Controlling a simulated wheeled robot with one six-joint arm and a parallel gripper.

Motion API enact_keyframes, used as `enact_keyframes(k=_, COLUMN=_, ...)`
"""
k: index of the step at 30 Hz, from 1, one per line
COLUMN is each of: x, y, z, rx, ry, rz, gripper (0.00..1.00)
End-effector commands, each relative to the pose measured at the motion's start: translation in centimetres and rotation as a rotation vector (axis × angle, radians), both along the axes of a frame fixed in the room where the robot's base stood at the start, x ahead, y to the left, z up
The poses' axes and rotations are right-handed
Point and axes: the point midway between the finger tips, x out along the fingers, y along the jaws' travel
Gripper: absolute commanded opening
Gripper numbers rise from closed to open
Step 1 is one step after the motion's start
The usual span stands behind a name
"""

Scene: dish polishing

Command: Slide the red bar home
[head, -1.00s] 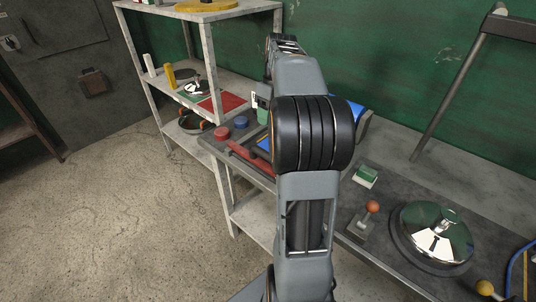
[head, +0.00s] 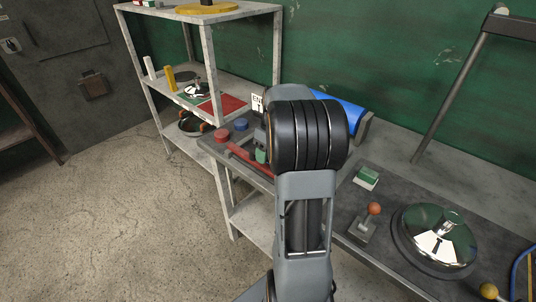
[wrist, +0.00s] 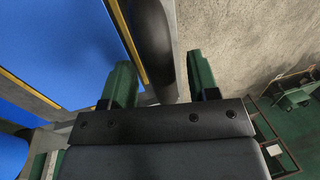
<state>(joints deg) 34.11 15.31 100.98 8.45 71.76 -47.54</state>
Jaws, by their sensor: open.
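The red bar (head: 248,158) lies slantwise along the front left of the workbench in the head view. Its right end is hidden by my arm. My gripper (wrist: 163,78) has two green fingers, spread apart with nothing held between them. In the head view a green finger part (head: 261,155) shows beside the black arm joint, close to the bar in the picture; I cannot tell whether it touches. The red bar is not recognisable in the wrist view. There, a dark rounded edge (wrist: 152,35) and a blue panel (wrist: 65,50) lie beyond and left of the fingers.
A red knob (head: 221,136) and a blue knob (head: 240,124) stand left of the bar. A blue housing (head: 340,112) sits behind my arm. To the right are a green-and-white block (head: 367,177), an orange-knobbed lever (head: 374,209) and a shiny dish (head: 437,240). Shelves (head: 210,70) stand at left.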

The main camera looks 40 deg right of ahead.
Motion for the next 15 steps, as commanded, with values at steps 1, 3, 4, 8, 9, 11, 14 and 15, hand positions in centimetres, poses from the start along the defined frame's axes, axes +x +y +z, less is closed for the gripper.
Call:
enact_keyframes(k=1, x=-0.01, y=0.06, z=-0.21, rx=0.001, ry=0.0, rz=0.0, gripper=0.55)
enact_keyframes(k=3, x=-0.02, y=0.11, z=-0.39, rx=0.001, ry=0.001, rz=0.0, gripper=0.55)
enact_keyframes(k=4, x=-0.03, y=0.11, z=-0.43, rx=0.001, ry=0.001, rz=0.0, gripper=0.55)
enact_keyframes(k=8, x=-0.03, y=0.13, z=-0.47, rx=0.001, ry=0.001, rz=0.0, gripper=0.55)
enact_keyframes(k=9, x=-0.02, y=0.13, z=-0.46, rx=0.001, ry=0.001, rz=0.0, gripper=0.55)
enact_keyframes(k=11, x=-0.02, y=0.13, z=-0.46, rx=0.001, ry=0.001, rz=0.0, gripper=0.55)
enact_keyframes(k=14, x=-0.02, y=0.12, z=-0.46, rx=0.001, ry=0.001, rz=0.0, gripper=0.47)
enact_keyframes(k=15, x=-0.02, y=0.12, z=-0.45, rx=0.001, ry=0.001, rz=0.0, gripper=0.43)
